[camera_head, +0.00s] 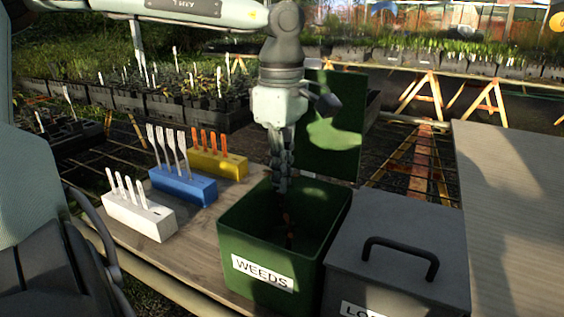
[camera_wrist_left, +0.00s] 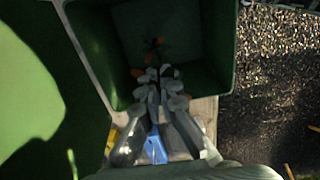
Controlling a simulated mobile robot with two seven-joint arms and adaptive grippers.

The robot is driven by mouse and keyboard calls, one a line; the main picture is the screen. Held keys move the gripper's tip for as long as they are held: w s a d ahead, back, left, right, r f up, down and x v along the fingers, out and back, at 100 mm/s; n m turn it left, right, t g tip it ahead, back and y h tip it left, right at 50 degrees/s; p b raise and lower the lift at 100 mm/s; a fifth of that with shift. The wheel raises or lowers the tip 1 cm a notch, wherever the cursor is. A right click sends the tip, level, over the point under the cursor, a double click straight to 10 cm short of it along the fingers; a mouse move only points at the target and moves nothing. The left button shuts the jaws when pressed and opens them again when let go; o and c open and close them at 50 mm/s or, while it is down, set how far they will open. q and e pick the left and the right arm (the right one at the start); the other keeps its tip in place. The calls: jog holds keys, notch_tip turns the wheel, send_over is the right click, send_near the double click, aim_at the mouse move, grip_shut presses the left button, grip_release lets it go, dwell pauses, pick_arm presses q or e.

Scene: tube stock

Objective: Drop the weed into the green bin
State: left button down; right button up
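The green bin (camera_head: 233,228), labelled WEEDS, stands open on the bench with its lid raised behind it. My left gripper (camera_head: 281,190) points straight down over the bin's opening, with its fingers close together. A thin dark weed with reddish-orange leaves (camera_head: 289,222) hangs below the fingertips, inside the bin's outline. In the left wrist view the weed (camera_wrist_left: 154,44) shows small and dark against the bin's inside (camera_wrist_left: 190,30), just beyond the fingertips (camera_wrist_left: 160,76). The fingers hide where they meet the stem. My right gripper is not in view.
A grey lidded box (camera_head: 400,235) with a black handle stands right of the bin. White (camera_head: 140,217), blue (camera_head: 182,187) and yellow (camera_head: 218,164) label holders stand on the bench to its left. A wide grey tabletop (camera_head: 515,190) lies at the right.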

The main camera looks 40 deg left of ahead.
pick_arm(q)
jog(key=c, duration=1.6)
grip_release()
jog(key=shift+f, duration=0.15)
jog(key=shift+c, duration=0.2)
notch_tip(320, 180, up, 12)
